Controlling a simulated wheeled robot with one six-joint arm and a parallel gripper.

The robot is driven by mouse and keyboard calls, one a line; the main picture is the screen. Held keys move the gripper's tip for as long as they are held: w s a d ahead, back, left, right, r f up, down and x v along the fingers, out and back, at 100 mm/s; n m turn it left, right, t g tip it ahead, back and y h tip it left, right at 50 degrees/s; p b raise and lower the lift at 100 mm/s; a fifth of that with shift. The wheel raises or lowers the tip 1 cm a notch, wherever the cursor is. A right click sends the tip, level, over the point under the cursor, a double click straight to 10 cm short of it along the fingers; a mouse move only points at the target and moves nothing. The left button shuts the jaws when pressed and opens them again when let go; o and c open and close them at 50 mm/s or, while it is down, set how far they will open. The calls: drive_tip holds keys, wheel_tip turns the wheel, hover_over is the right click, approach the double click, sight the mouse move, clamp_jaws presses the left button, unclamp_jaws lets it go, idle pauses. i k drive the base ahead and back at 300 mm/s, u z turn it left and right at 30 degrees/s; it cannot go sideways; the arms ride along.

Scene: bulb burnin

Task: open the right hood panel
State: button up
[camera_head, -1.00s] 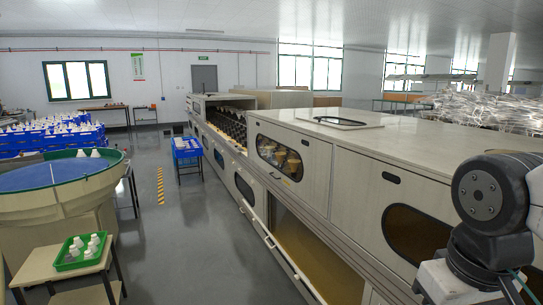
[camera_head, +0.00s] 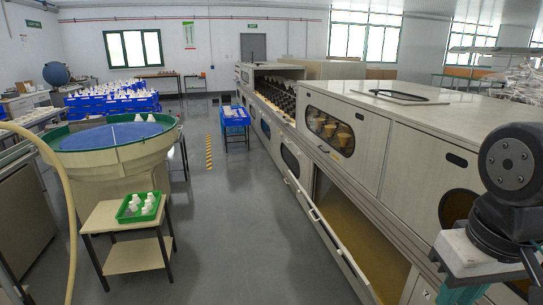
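The long cream machine has hood panels with dark slot handles and rounded windows along its upper side. The nearest, right-hand hood panel (camera_head: 409,165) looks shut, with a dark slot handle (camera_head: 456,160) and an amber window (camera_head: 457,207) partly hidden by my arm. The hood panel to its left (camera_head: 371,145) also looks shut, and yellowish bulb-like pieces (camera_head: 331,131) show through its window. My arm is at the right edge, in front of the machine's near end. My gripper is not in view.
Below the hoods, a long lower flap (camera_head: 335,244) hangs tilted out into the aisle. Clear grey floor (camera_head: 240,220) lies left of the machine. A small table (camera_head: 134,257) with a green tray (camera_head: 126,219) of white bulbs and a round blue-topped feeder (camera_head: 107,168) stand left.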

sight(370, 130)
drive_tip(key=u, duration=0.8)
drive_tip(key=i, duration=1.75)
drive_tip(key=u, duration=0.3)
drive_tip(key=i, duration=1.55)
drive_tip(key=z, duration=1.25)
drive_tip(key=i, duration=0.95)
drive_tip(key=z, duration=0.75)
